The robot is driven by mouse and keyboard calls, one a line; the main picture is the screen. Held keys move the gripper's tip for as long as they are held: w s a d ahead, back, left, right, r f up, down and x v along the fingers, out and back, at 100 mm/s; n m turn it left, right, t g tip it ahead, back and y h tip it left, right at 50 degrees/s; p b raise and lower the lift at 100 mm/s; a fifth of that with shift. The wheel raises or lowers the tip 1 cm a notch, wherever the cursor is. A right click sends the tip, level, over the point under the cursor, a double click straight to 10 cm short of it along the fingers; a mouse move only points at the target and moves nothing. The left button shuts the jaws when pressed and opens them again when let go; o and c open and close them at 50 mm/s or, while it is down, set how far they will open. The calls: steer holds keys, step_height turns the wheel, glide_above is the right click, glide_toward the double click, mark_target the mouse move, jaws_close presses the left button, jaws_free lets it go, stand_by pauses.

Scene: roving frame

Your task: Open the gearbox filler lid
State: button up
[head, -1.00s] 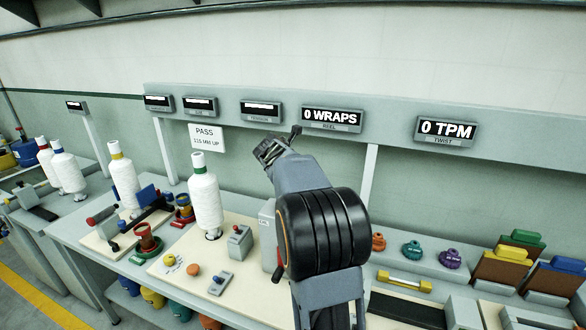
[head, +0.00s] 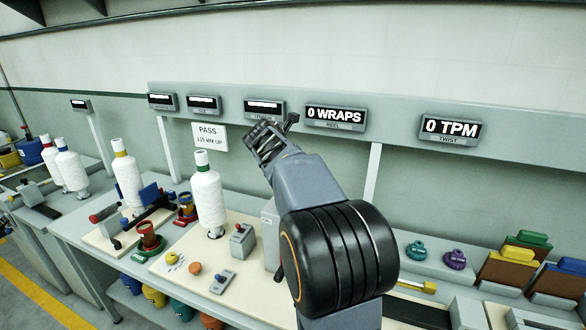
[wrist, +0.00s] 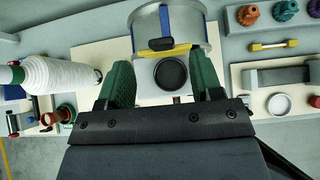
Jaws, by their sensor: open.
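My gripper (wrist: 163,78) is open, with two green fingers standing apart in the wrist view. Between and beyond them is a grey cylindrical body (wrist: 185,22) with a yellow rim, a blue strip and a small dark bar on its near side. A round dark opening or cap (wrist: 171,73) lies just below it, also between the fingers; I cannot tell whether this is the filler lid. Nothing is held. In the head view my gripper (head: 264,140) is raised above the bench, and a grey box (head: 269,232) with a small label is partly hidden behind my arm.
A tall white yarn cone (head: 208,195) stands left of my arm. A small grey box with a red top (head: 243,240) and an orange knob (head: 195,267) sit on the cream board. A yellow-ended bar (wrist: 270,46) and coloured gears (wrist: 285,10) lie to the right.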

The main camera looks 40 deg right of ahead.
steer(key=v, duration=0.7)
steer(key=shift+b, duration=0.4)
steer(key=shift+f, duration=0.1)
steer(key=s+a+f+m+y, duration=0.45)
steer(key=a+f+m, duration=0.35)
steer(key=f+m, duration=0.6)
steer(key=s+a+f+m+y+b, duration=0.2)
steer(key=s+a+f+m+y, duration=0.2)
steer(key=s+a+f+m, duration=0.3)
steer(key=s+a+m, duration=0.3)
steer(key=s+a, duration=0.2)
steer(key=s, duration=0.2)
steer(key=shift+s+m, duration=0.3)
steer(key=shift+s, duration=0.05)
